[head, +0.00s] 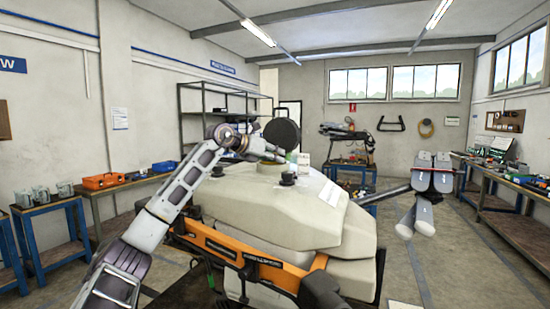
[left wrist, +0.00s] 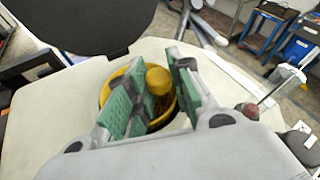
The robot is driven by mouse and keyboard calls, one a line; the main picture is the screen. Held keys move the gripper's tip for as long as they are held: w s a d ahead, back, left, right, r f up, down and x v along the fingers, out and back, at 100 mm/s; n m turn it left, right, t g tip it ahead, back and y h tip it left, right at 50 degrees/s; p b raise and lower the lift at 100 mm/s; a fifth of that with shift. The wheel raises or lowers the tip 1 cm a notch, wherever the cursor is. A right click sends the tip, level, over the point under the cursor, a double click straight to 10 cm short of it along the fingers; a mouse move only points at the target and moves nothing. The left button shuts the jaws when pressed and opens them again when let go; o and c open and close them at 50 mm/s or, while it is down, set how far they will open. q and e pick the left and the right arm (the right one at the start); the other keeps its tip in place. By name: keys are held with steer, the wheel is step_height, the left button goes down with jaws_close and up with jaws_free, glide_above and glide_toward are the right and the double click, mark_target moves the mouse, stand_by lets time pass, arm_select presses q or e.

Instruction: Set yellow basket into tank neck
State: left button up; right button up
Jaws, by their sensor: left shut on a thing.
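The yellow basket (left wrist: 158,80) shows in the left wrist view, with a round rim and a knob-topped middle post. My left gripper (left wrist: 155,92) has its green-padded fingers on either side of the post and is shut on the basket. It also shows in the head view (head: 275,155), over the top of the cream tank (head: 285,205). A pale yellowish ring (head: 270,167) shows at the tank neck just below the gripper. The basket is over the neck; how deep it sits is hidden by the fingers. My right gripper is in neither view.
A round black lid (head: 282,133) stands up right beside the left gripper, and it fills the upper left of the wrist view (left wrist: 85,20). A small black cap (head: 287,179) is on the tank top. Grey folded arms (head: 425,195) stick out at right.

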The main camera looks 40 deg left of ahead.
arm_select(q)
steer(key=shift+f+b, duration=0.3)
steer(key=shift+f, duration=0.15)
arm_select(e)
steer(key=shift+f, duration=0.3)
